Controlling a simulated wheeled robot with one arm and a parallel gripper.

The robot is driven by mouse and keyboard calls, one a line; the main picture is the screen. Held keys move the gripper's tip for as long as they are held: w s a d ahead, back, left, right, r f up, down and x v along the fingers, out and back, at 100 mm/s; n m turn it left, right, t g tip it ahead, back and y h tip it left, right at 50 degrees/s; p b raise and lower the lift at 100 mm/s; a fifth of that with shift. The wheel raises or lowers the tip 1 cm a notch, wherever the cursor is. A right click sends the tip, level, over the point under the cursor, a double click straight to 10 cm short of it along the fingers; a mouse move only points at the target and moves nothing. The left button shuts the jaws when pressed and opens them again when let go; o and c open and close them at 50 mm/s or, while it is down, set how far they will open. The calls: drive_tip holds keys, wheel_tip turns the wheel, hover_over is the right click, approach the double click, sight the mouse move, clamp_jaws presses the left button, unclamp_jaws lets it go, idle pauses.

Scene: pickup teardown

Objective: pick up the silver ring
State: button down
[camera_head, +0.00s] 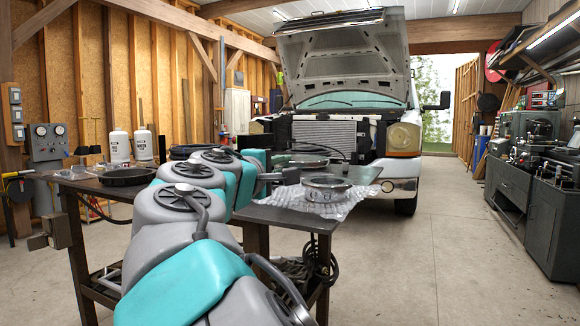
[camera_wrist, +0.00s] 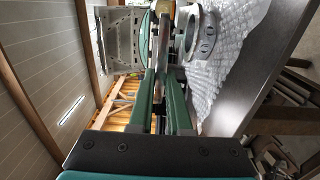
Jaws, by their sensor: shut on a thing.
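I cannot tell whether the ring is clear of the wrap.
A dark round pan (camera_head: 127,176) sits on the bench's left part, and another round part (camera_head: 302,161) lies behind the ring. A pickup with its hood up (camera_head: 345,110) stands behind the bench. The concrete floor to the right is open, up to dark cabinets (camera_head: 540,205).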

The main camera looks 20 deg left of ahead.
drive_tip(key=s, duration=0.1)
drive_tip(key=s+r, duration=0.1)
drive_tip(key=s, duration=0.2)
drive_tip(key=shift+a+r+p, duration=0.15)
drive_tip(key=shift+r+p, duration=0.15)
drive_tip(key=shift+p, duration=0.05)
